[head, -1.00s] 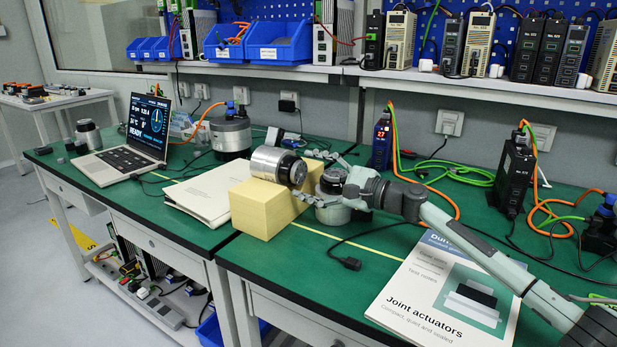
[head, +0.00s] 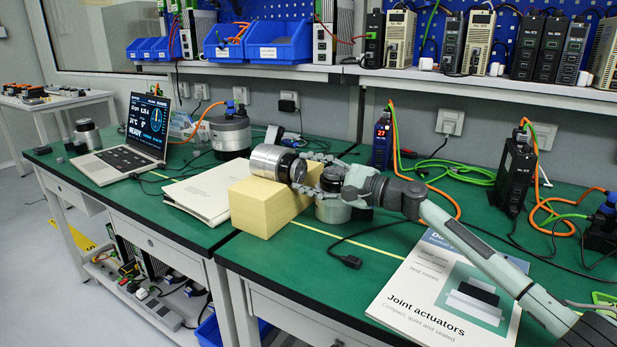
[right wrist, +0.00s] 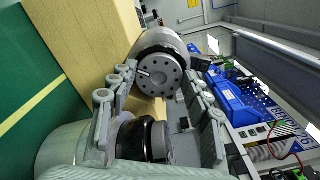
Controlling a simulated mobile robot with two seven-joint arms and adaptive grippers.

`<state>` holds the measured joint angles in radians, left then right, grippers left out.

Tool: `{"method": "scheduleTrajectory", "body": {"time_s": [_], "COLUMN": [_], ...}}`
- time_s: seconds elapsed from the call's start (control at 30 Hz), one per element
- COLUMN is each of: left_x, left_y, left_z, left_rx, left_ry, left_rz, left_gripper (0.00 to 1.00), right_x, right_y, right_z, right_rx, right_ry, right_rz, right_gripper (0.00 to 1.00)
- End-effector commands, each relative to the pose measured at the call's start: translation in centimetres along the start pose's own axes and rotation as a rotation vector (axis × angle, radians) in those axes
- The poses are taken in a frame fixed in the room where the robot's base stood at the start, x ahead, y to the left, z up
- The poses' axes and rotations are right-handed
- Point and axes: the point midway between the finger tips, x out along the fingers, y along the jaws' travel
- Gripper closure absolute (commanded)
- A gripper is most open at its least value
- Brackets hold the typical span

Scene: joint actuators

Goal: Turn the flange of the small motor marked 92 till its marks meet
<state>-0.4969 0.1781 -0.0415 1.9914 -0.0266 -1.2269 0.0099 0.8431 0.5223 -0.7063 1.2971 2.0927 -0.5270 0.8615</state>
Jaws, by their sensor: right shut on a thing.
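The small motor (head: 272,162), a silver cylinder, lies on its side on a pale yellow block. Its dark flange (head: 298,172) faces right, towards my right gripper (head: 303,171). In the right wrist view the flange (right wrist: 160,76) shows as a round grey face with a ring of holes and a light mark near its left edge. My right gripper's fingers (right wrist: 160,80) stand on either side of the flange, shut on its rim. The number 92 is not readable, and a meeting mark on the body cannot be made out. My left gripper is out of view.
The yellow block (head: 258,208) stands near the bench edge. A second silver motor (head: 333,211) stands upright under my right gripper. A binder (head: 198,203) lies left, a booklet (head: 445,290) at the front right. A black cable (head: 348,260) lies on the green mat.

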Motion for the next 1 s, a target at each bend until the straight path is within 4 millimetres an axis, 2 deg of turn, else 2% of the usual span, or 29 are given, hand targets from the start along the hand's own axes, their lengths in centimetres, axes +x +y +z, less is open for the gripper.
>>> {"method": "scheduleTrajectory", "body": {"time_s": [0.27,0.3,0.43,0.77,0.87,1.0], "left_x": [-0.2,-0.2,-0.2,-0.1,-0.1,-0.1], "left_y": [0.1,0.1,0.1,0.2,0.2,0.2], "left_z": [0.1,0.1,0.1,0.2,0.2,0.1], "left_rx": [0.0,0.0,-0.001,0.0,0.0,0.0], "left_ry": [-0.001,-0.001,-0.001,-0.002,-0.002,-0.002], "left_rz": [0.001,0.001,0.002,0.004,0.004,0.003], "left_gripper": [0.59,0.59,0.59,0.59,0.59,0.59], "right_x": [0.0,0.0,0.0,0.0,0.0,0.0], "right_y": [0.0,0.0,0.0,-0.2,-1.0,-3.2], "right_z": [0.0,0.0,0.0,0.1,0.5,1.7], "right_rx": [-0.009,-0.009,-0.009,-0.01,-0.012,-0.015], "right_ry": [0.001,0.001,0.001,0.001,0.0,-0.001], "right_rz": [0.001,0.001,0.001,0.001,0.0,-0.002], "right_gripper": [0.8,0.48,0.32,0.3,0.3,0.3]}}
